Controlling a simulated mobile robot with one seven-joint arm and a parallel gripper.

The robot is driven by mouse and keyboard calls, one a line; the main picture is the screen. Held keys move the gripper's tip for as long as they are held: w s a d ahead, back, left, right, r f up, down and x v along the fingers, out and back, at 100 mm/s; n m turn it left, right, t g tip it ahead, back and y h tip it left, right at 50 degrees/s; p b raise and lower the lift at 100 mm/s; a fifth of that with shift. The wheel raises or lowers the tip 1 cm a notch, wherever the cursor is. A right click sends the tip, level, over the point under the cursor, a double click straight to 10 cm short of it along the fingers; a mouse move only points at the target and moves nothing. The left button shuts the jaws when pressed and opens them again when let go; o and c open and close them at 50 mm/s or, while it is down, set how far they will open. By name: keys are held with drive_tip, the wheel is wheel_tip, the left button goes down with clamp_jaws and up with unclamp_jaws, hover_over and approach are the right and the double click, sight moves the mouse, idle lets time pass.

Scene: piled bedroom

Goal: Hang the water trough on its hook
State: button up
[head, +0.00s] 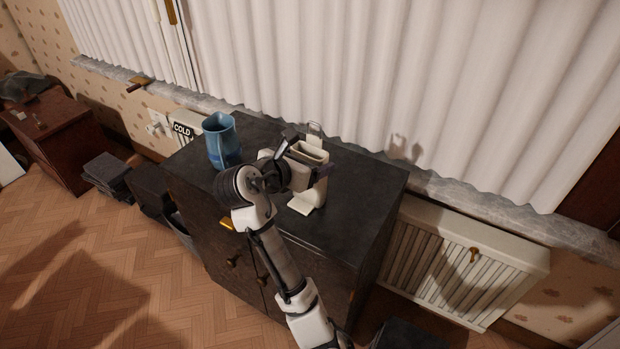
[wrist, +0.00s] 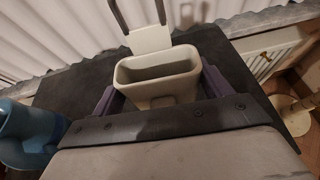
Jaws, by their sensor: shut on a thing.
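The water trough (head: 316,188) is a narrow, off-white, open-topped box, upright above the dark cabinet top. In the wrist view the trough (wrist: 162,85) sits between my purple fingers, its oval mouth facing up and looking empty. My gripper (head: 307,158) is shut on its sides; it also shows in the wrist view (wrist: 160,97). A pale plate with a grey wire loop (wrist: 150,38) rises behind the trough. A pale flat foot (head: 302,204) shows below it; I cannot tell whether these parts join. A small brass hook-like piece (head: 474,254) is on the right radiator.
A blue jug (head: 222,143) stands on the cabinet (head: 365,200), left of my gripper. White curtains (head: 400,80) and a stone sill (head: 480,205) run behind. The slatted radiator (head: 440,262) is right of the cabinet. A pale round base (wrist: 293,118) shows at right.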

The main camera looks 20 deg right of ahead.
drive_tip(key=shift+r+p, duration=0.7)
drive_tip(key=shift+p, duration=0.05)
idle(0.4)
wheel_tip(320, 180, up, 9)
drive_tip(key=p, duration=0.9)
idle(0.7)
drive_tip(key=shift+a+f, duration=0.1)
idle(0.5)
